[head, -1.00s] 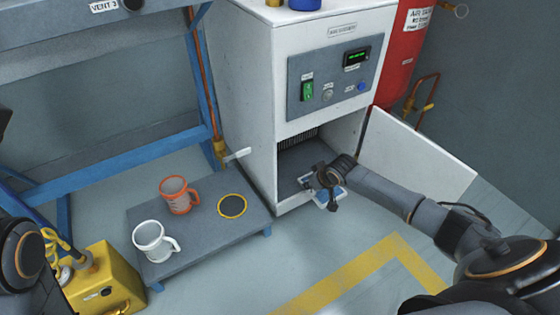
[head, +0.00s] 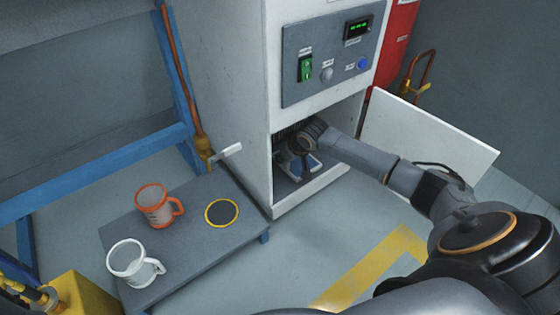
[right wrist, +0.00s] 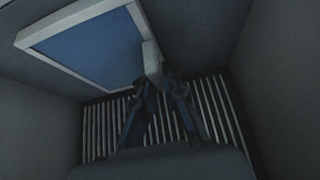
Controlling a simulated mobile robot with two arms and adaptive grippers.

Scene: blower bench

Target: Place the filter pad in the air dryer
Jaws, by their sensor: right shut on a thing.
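The air dryer (head: 240,95) is a tall white cabinet with its lower door (head: 425,142) swung open to the right. The filter pad (head: 311,163), blue with a pale frame, is inside the lower compartment. It shows larger in the right wrist view (right wrist: 88,45), tilted, at upper left. My right gripper (head: 298,165) reaches into the compartment and is shut on the pad's frame edge. In the right wrist view its fingers (right wrist: 160,85) meet at a pale piece at the frame's right side. The arm hides part of the compartment. My left gripper is not in view.
A slatted grille (right wrist: 100,130) lies beyond the fingers, between the compartment walls. A low grey table (head: 190,240) holds an orange mug (head: 153,205), a white mug (head: 130,263) and a yellow-ringed dark disc (head: 222,212). A yellow case (head: 80,295) stands at lower left.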

